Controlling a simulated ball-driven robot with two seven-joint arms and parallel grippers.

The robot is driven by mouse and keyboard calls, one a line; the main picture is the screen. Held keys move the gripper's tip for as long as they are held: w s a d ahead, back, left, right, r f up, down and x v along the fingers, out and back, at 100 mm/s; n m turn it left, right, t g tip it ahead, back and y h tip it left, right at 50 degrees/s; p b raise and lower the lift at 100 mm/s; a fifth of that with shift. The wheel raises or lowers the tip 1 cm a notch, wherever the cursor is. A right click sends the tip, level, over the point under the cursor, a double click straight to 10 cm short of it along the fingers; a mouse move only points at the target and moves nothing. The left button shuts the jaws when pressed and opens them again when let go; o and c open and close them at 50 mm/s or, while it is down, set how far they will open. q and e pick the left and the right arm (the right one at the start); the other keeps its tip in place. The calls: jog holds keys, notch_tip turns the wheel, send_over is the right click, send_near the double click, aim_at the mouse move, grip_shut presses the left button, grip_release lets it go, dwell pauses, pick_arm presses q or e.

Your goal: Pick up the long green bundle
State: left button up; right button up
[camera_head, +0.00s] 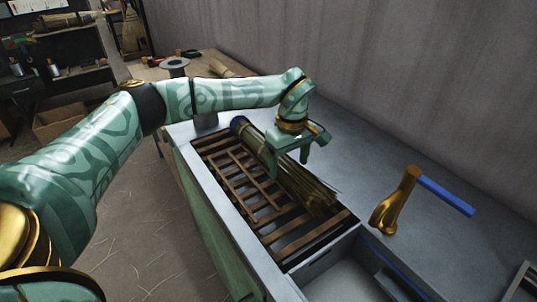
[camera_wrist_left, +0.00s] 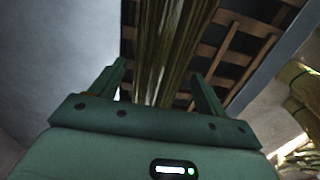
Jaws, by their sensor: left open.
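The long green bundle (camera_head: 308,187) of straw-like stalks lies lengthwise over a slatted wooden rack (camera_head: 236,178) set into the counter. Its far end has a dark blue band, and its near end is loose and brownish. My left gripper (camera_head: 292,152) is above the bundle's middle, open and empty, with its fingers pointing down. In the left wrist view the bundle (camera_wrist_left: 168,40) runs between the two open fingers (camera_wrist_left: 158,74). I cannot tell how far above the bundle the fingertips are. My right gripper is not in view.
A grey counter (camera_head: 345,175) surrounds the rack, with a wall behind. A gold fitting (camera_head: 395,202) and a blue bar (camera_head: 446,195) are at the right. A basin (camera_head: 350,276) is nearer. A wooden table (camera_head: 200,64) with a spool (camera_head: 175,65) stands beyond.

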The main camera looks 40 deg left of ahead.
pick_arm(q)
notch_tip(320, 180, down, 3)
jog(key=shift+r, duration=0.4)
jog(key=c, duration=1.1)
jog(key=shift+r, duration=0.1)
